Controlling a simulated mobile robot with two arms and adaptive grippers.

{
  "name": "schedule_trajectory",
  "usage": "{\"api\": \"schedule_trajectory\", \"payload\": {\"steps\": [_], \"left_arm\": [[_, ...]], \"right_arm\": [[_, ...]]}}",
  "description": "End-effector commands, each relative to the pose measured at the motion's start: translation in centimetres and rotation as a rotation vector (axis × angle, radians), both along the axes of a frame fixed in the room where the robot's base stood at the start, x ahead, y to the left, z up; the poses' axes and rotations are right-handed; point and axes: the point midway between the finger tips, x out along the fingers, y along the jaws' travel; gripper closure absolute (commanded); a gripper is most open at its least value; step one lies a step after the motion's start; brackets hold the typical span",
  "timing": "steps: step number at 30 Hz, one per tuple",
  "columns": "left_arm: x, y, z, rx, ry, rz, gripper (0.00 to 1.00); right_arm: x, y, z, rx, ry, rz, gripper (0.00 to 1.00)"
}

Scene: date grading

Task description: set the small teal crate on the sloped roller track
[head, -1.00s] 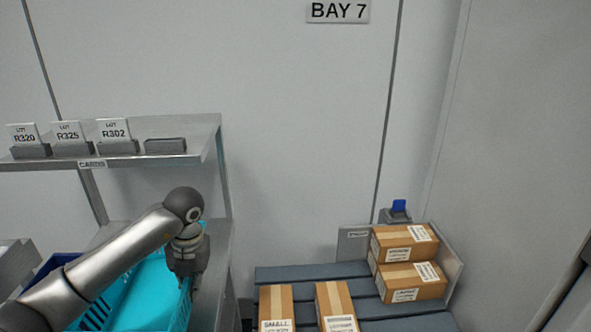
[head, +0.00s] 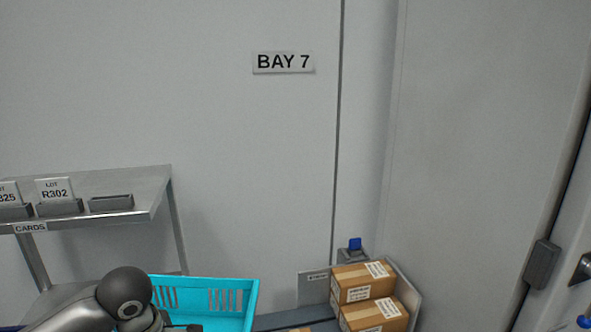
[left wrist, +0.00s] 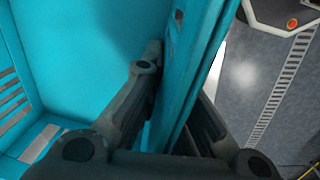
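The small teal crate (head: 205,292) is at the bottom of the head view, in front of the card shelf's right leg, its slotted walls showing. Its lower part is cut off by the frame edge. In the left wrist view, the crate's wall (left wrist: 205,50) runs between the fingers of my left gripper (left wrist: 178,75), which is shut on it; one finger is inside the crate and one outside. I see no clear roller track; a blue-grey slatted surface (head: 275,321) shows at the lower edge, and I cannot tell what it is. My right gripper is not in view.
Taped cardboard boxes (head: 363,282) stand right of the crate, by a grey end plate (head: 406,290). A metal shelf (head: 110,187) with lot cards is at left. A wall carries a BAY 7 sign (head: 283,62).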

Motion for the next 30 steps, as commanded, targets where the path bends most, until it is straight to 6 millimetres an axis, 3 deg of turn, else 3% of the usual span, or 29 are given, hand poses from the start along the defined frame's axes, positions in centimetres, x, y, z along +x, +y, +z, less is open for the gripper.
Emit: {"api": "schedule_trajectory", "payload": {"steps": [18, 24, 30], "left_arm": [[-6.5, -3.9, 2.2, -0.001, -0.002, -1.185, 1.0], [-8.0, -4.5, 2.6, -0.001, -0.003, -1.446, 1.0], [-8.6, -4.8, 2.8, 0.0, -0.004, -1.547, 1.0]], "right_arm": [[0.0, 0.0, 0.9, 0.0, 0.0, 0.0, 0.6], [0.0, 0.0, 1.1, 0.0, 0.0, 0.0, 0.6], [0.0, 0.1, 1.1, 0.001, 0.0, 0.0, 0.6]]}}
